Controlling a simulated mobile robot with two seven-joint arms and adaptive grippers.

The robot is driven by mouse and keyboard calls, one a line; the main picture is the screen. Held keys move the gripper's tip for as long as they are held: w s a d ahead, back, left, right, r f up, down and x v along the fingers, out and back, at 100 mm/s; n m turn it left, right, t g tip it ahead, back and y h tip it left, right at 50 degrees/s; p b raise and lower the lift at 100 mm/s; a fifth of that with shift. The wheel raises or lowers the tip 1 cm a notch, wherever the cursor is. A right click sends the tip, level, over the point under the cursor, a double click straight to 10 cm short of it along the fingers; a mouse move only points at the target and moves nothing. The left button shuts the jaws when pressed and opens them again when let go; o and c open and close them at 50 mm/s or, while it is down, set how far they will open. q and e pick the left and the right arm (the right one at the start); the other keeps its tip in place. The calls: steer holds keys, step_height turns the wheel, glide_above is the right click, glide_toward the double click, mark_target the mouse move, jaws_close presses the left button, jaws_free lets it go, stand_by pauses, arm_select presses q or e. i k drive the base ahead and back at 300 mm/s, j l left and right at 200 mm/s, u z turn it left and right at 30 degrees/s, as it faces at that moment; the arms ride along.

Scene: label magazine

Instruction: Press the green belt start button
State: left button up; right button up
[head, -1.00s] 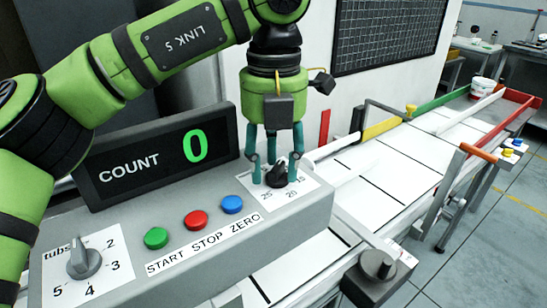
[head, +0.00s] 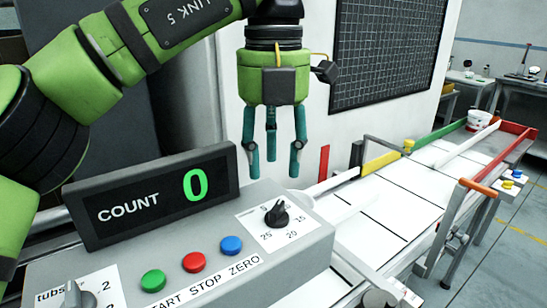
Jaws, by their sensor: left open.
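The green start button (head: 153,281) sits on the grey control box (head: 120,258), left of the red stop button (head: 194,262) and the blue zero button (head: 231,245). The button labels are printed below them. My left gripper (head: 272,165) hangs fingers down above the black dial (head: 277,214) at the box's right end. Its fingers are apart, with nothing between them, and clear of the dial. It is up and to the right of the green button, which is unobstructed. My right gripper is not in view.
The count display (head: 155,195) stands along the back of the box and reads 0. A tubs knob (head: 78,299) is at lower left. The conveyor belt (head: 388,208) runs to the right, with a white tub (head: 479,120) at its far end.

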mark_target(154, 280)
steer(key=k+l, duration=1.2)
steer(key=l, duration=0.1)
